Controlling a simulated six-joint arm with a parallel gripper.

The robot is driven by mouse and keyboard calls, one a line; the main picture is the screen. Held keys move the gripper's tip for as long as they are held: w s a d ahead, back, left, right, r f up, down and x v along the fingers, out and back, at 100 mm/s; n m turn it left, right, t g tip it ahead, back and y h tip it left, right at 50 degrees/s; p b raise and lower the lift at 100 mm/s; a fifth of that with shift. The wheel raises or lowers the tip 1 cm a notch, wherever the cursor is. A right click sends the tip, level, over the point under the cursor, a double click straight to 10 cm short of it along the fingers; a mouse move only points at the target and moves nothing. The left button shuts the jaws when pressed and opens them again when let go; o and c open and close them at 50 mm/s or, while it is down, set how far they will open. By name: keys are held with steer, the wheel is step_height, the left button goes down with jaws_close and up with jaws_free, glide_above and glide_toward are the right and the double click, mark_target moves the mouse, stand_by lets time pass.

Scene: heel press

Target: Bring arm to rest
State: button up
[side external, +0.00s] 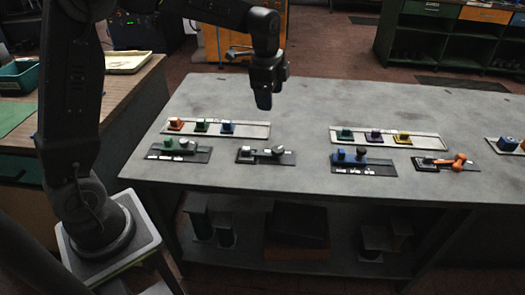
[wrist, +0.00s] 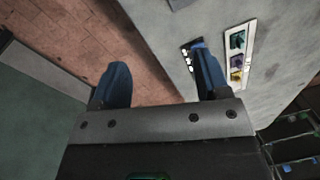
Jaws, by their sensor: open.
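My gripper (side external: 264,97) is raised above the back part of the grey table (side external: 300,100) in the side view, pointing down. It is clear of every object on the table. In the wrist view my gripper (wrist: 160,85) shows two blue fingers spread wide apart with nothing between them. The brick floor and the table's edge lie below them in that view.
White trays (side external: 250,130) (side external: 415,142) hold small coloured blocks. Dark plates with green, grey, blue and orange parts (side external: 459,161) sit in front. The table's back strip is clear. A wooden bench (side external: 120,100) stands left, a green cabinet (side external: 400,35) behind.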

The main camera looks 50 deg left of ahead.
steer(key=s+d+r+n+t, duration=0.25)
steer(key=s+r+n, duration=0.4)
steer(key=s, duration=0.55)
steer(key=s+d+f+n+t, duration=0.1)
steer(key=s+n, duration=0.4)
steer(key=s, duration=0.8)
steer(key=shift+s+d+f+t, duration=0.25)
steer(key=shift+d+t, duration=0.1)
steer(key=shift+d, duration=0.55)
steer(key=shift+w+n, duration=0.1)
steer(key=shift+n, duration=0.15)
steer(key=shift+c, duration=0.4)
